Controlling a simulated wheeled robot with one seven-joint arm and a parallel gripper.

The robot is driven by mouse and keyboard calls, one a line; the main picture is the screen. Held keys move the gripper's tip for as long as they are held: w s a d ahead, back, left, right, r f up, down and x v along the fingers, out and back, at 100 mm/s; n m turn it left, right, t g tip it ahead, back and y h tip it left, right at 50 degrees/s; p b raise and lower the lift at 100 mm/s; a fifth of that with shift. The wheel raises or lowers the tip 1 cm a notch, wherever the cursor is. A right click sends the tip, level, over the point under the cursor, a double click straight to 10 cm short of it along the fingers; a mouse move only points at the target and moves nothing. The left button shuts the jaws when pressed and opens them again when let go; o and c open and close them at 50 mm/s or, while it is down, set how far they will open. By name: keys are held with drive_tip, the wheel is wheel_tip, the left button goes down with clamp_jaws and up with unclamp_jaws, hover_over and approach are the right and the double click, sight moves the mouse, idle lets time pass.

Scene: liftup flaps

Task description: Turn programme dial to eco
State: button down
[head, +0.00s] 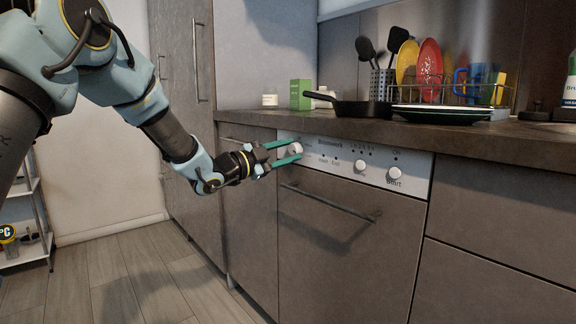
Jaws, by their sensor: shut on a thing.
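The programme dial (296,149) is a white round knob at the left end of the dishwasher's light control panel (330,146). My gripper (293,152) reaches it from the left, and its two green fingers are shut on the dial, one above and one below. The markings around the dial are too small and partly hidden, so I cannot tell which programme it points to. Two more white knobs sit on the panel to the right, one in the middle (360,166) and one near the word "Start" (394,174).
The dishwasher door (340,250) is closed, with a long bar handle (325,200) below the panel. A dark pan (362,112), plates and a dish rack stand on the worktop (400,130) above. The floor (130,285) in front is clear.

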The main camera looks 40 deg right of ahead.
drive_tip(key=m+b, duration=0.2)
drive_tip(key=m+g+b, duration=0.1)
drive_tip(key=m+b, duration=0.1)
drive_tip(key=m, duration=0.1)
drive_tip(key=m+b, duration=0.3)
drive_tip(key=shift+f+y, duration=0.3)
drive_tip(key=m+b, duration=0.3)
drive_tip(key=shift+m+g, duration=0.3)
drive_tip(key=shift+m, duration=0.1)
drive_tip(key=shift+w+r+m+y+b, duration=0.15)
drive_tip(key=shift+m+y+b, duration=0.25)
drive_tip(key=shift+m+b, duration=1.05)
drive_tip(key=shift+r+m, duration=0.1)
drive_tip(key=shift+m, duration=0.15)
drive_tip(key=shift+c, duration=2)
unclamp_jaws()
drive_tip(key=w+a+p, duration=0.1)
drive_tip(key=a+p, duration=0.1)
drive_tip(key=a, duration=0.8)
drive_tip(key=shift+w+a+p, duration=0.35)
drive_tip(key=shift+w, duration=0.05)
